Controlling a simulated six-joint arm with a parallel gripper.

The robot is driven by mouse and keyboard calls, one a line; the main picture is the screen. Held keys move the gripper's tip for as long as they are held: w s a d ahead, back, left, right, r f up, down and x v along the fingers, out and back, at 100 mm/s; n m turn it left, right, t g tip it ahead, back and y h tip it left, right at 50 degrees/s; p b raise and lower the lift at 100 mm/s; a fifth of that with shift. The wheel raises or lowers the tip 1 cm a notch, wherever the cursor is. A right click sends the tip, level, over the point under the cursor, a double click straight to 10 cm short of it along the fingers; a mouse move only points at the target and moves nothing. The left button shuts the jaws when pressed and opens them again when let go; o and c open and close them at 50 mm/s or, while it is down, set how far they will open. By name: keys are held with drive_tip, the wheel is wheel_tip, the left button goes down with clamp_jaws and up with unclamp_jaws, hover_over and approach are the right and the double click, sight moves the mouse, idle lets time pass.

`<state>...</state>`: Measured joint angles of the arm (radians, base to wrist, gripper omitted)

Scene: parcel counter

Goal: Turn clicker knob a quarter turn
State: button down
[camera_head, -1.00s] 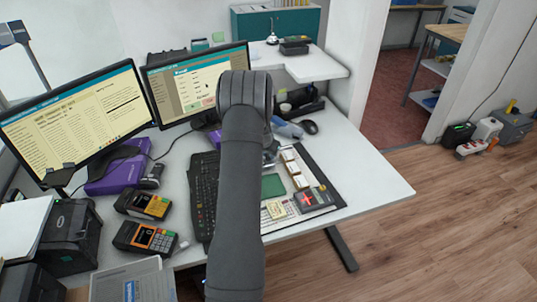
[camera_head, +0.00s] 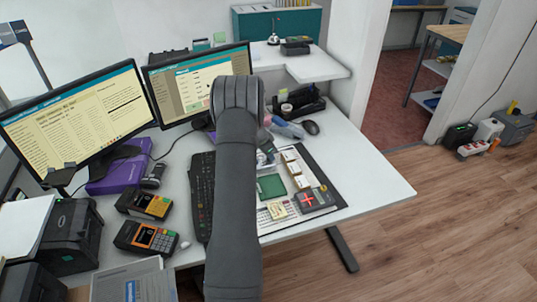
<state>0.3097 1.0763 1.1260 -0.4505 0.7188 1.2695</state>
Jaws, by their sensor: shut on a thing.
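My arm (camera_head: 234,190) reaches over the desk, and its forearm and wrist cover the spot where my gripper works. The jaws are hidden behind it. A small grey metallic part (camera_head: 264,157) shows just right of the arm, and I cannot tell whether it is my gripper or something on the desk. No clicker knob can be made out. A dark-edged board (camera_head: 322,179) lies right of the arm, with a green pad (camera_head: 271,186), a row of cream blocks (camera_head: 296,170) and a dark device with a red cross (camera_head: 311,199) on it.
Two monitors (camera_head: 70,118) (camera_head: 190,85) stand at the back left. A black keyboard (camera_head: 201,190) lies left of the arm, with two card terminals (camera_head: 145,204) (camera_head: 146,239) further left. A mouse (camera_head: 311,128) lies behind the board. The desk's right end (camera_head: 370,180) is clear.

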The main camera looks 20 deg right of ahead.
drive_tip(key=c, duration=1.2)
unclamp_jaws()
drive_tip(key=v, duration=1.7)
drive_tip(key=shift+r, duration=0.2)
